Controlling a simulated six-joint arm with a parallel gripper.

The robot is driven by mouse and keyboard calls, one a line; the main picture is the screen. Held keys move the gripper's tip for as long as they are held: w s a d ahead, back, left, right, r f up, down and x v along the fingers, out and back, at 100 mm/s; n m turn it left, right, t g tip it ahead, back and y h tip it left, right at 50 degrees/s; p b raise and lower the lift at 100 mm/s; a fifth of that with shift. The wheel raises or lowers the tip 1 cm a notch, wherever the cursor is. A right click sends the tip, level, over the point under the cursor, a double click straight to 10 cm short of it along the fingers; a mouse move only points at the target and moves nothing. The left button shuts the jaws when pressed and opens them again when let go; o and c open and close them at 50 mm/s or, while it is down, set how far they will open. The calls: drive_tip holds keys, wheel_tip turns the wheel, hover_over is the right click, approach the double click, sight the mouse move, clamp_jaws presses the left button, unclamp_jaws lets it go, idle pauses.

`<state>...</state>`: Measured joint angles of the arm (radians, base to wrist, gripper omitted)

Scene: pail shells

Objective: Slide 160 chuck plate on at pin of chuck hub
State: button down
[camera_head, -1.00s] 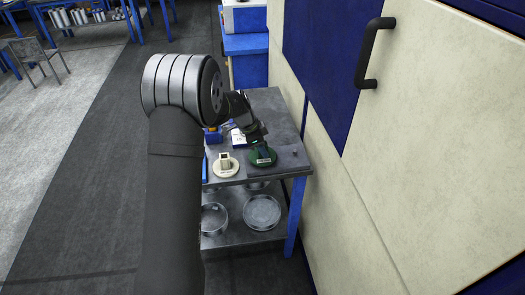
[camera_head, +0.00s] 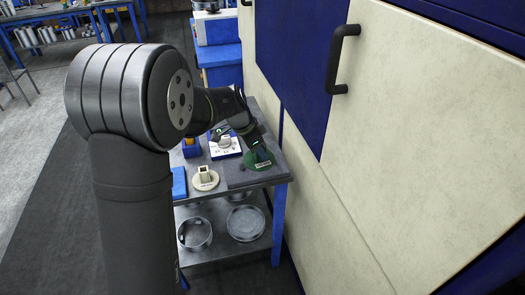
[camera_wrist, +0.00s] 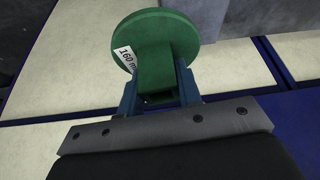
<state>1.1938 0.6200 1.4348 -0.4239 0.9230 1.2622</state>
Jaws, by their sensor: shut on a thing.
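My gripper (camera_wrist: 160,92) is shut on that block, one blue finger on each side. In the head view my gripper (camera_head: 256,144) reaches down to the plate from above left. I cannot make out the chuck hub or its pin for certain.
A cream disc (camera_head: 202,184) with an upright block stands left of the green plate. A white-and-blue device (camera_head: 225,146) and blue bins are behind it. Round pans (camera_head: 246,223) lie on the lower shelf. A cream and blue cabinet wall (camera_head: 310,170) rises close on the right.

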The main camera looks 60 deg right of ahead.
drive_tip(key=w+a+n+t, duration=0.2)
drive_tip(key=w+a+n, duration=0.3)
drive_tip(key=w, duration=0.4)
drive_tip(key=w+a+n+t, duration=0.2)
drive_tip(key=w+a+n, duration=0.3)
drive_tip(key=w, duration=0.5)
drive_tip(key=w+a+n+t, duration=0.2)
drive_tip(key=w+a+n, duration=0.4)
drive_tip(key=w, duration=0.3)
drive_tip(key=shift+w+r+n, duration=0.15)
drive_tip(key=shift+w+n, duration=0.15)
drive_tip(key=shift+a, duration=0.1)
drive_tip(key=shift+f, duration=2.9)
drive_tip(key=shift+f, duration=2.55)
drive_tip(key=c, duration=0.9)
unclamp_jaws()
drive_tip(key=shift+c, duration=0.2)
drive_tip(key=shift+f, duration=0.1)
